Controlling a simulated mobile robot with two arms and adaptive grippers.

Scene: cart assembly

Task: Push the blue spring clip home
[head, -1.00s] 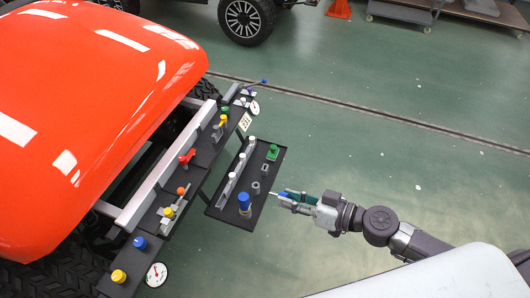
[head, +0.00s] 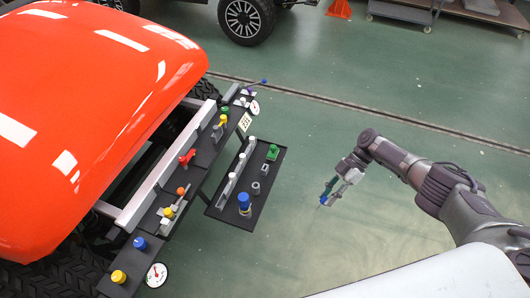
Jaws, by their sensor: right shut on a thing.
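My right gripper (head: 334,189) hangs over open floor, to the right of the dark tray. It is shut on a small blue part with a thin pale tip pointing down-left. The fingers cover most of this part, and I cannot tell for sure that it is the blue spring clip. The gripper is apart from the tray and panel. A blue round knob (head: 140,243) sits on the black front panel (head: 203,160). A blue-topped cylinder (head: 244,200) stands at the tray's near end. My left gripper is not in view.
The dark tray (head: 225,214) also holds a pale rail with pegs (head: 236,173), a green block (head: 272,152) and small grey parts. The orange-red hood (head: 90,110) rises behind the panel. A dial gauge (head: 157,275) sits at the near end. Floor right of the tray is clear.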

